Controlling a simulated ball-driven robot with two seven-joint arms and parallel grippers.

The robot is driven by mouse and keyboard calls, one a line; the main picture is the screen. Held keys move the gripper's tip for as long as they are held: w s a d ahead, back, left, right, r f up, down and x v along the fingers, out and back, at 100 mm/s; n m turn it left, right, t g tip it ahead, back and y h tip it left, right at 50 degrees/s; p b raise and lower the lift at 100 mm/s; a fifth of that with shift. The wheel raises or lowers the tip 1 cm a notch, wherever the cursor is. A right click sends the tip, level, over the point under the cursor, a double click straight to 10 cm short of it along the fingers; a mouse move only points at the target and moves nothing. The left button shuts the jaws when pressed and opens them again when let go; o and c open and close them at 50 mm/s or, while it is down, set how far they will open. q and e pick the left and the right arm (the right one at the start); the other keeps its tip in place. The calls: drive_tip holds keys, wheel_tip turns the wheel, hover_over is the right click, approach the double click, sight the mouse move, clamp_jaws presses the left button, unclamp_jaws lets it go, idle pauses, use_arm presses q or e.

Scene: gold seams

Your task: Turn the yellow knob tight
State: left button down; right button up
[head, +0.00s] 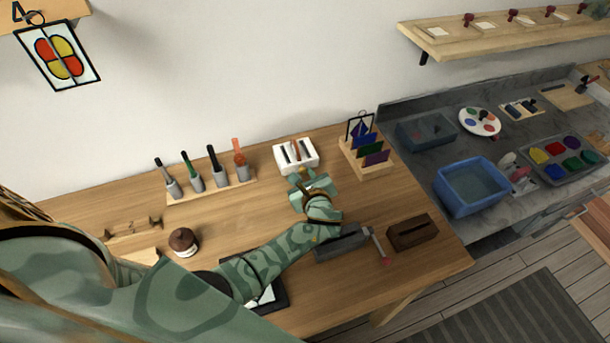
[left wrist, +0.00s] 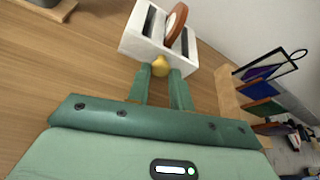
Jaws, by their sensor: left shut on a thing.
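The yellow knob (left wrist: 161,66) is on the near side of a white slotted block (left wrist: 146,32) in the left wrist view. The two green fingers of my left gripper (left wrist: 160,72) are shut on the knob, one on each side. In the head view the white block (head: 282,162) stands on the wooden table, and my left gripper (head: 303,178) reaches its front side. The gripper hides the knob there. A reddish-brown disc (left wrist: 176,22) stands upright in a slot of the block. My right gripper is not in view.
A rack of colored glass panes (head: 372,150) stands right of the block, and a holder with several tools (head: 212,190) stands left. A dark grey block (head: 342,243) and a brown block (head: 412,233) lie near the arm. A blue basin (head: 472,187) is farther right.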

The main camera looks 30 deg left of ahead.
use_arm(q)
drive_tip(key=shift+w+d+r+m+g+y+p, duration=0.15)
drive_tip(key=shift+m+g+y+p, duration=0.4)
drive_tip(key=shift+m+p, duration=0.3)
drive_tip(key=shift+m+g+y, duration=0.35)
drive_tip(key=shift+m+g, duration=0.2)
drive_tip(key=shift+m, duration=0.6)
drive_tip(key=c, duration=1.5)
unclamp_jaws()
drive_tip(key=shift+w, duration=0.1)
